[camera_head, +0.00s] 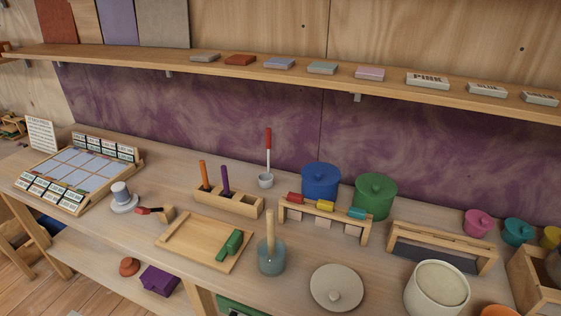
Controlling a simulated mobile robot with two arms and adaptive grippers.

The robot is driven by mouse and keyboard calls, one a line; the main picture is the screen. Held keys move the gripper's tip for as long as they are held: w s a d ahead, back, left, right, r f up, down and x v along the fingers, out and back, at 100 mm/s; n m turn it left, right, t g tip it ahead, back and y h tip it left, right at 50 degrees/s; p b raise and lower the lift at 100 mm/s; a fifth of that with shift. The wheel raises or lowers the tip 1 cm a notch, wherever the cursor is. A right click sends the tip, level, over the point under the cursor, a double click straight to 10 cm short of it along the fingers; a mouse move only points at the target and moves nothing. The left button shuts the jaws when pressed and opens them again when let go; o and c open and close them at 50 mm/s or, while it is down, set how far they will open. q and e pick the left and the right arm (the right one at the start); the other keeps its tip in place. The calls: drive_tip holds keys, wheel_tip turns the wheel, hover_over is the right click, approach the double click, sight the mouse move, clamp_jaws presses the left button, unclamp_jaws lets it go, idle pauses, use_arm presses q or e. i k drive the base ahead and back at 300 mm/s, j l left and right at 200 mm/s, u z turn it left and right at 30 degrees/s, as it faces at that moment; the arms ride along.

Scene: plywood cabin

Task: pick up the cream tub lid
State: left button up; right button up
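The cream tub lid (322,285) is a round, pale grey-cream disc with a small knob on top. It lies flat, knob up, near the front edge of the workbench. The cream tub (436,296) stands to its right, open at the top with a pale inside; the two are apart. Neither of my grippers shows in the head view.
A glass jar (271,264) with an upright wooden handle stands left of the lid. A wooden tray (183,247) with a green block lies farther left. A wooden box (536,290) stands right.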

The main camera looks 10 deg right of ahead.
sight(337, 288)
drive_tip(key=z, duration=0.9)
